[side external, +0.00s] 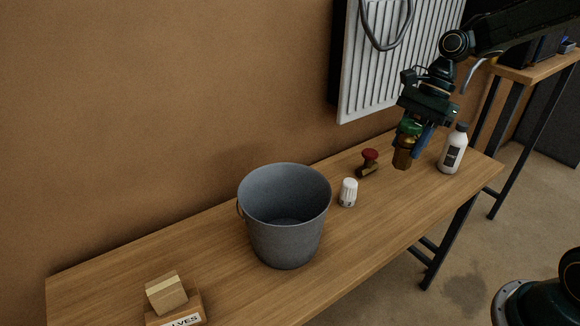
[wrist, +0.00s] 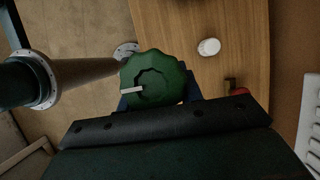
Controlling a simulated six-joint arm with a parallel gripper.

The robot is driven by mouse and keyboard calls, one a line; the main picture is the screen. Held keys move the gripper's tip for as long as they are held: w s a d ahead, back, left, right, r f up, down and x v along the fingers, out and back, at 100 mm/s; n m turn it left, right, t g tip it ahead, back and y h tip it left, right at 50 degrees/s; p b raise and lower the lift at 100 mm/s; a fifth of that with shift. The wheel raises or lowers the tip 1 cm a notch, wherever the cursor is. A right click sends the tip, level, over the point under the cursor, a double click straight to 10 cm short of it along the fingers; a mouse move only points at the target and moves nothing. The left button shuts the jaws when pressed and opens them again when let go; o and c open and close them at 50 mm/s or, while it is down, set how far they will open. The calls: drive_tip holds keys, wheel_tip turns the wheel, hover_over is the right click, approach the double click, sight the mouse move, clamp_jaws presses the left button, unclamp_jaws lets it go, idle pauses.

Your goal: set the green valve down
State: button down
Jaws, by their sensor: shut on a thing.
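The green valve (side external: 402,157) has a brass body and a green knob. My gripper (side external: 416,140) is shut on it and holds it above the right end of the wooden table, with the brass body pointing down. In the wrist view the valve's green scalloped knob (wrist: 155,80) with a white mark fills the middle, and it hides most of the fingers and the brass body. In the side view it appears raised clear of the table top, though the exact height is hard to tell.
A red-knobbed valve (side external: 368,161), a white thermostatic knob (side external: 348,192) and a white bottle (side external: 453,150) stand on the table (side external: 385,210). A grey bucket (side external: 285,240) stands mid-table. Cardboard boxes (side external: 168,293) are at the left. A radiator (side external: 375,75) hangs behind. The table's front right is clear.

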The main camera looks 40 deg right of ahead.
wheel_tip(320, 180, down, 15)
drive_tip(key=shift+f, duration=0.15)
idle(0.4)
drive_tip(key=shift+f, duration=1.9)
drive_tip(key=shift+f, duration=0.15)
drive_tip(key=c, duration=0.9)
unclamp_jaws()
drive_tip(key=v, duration=1.2)
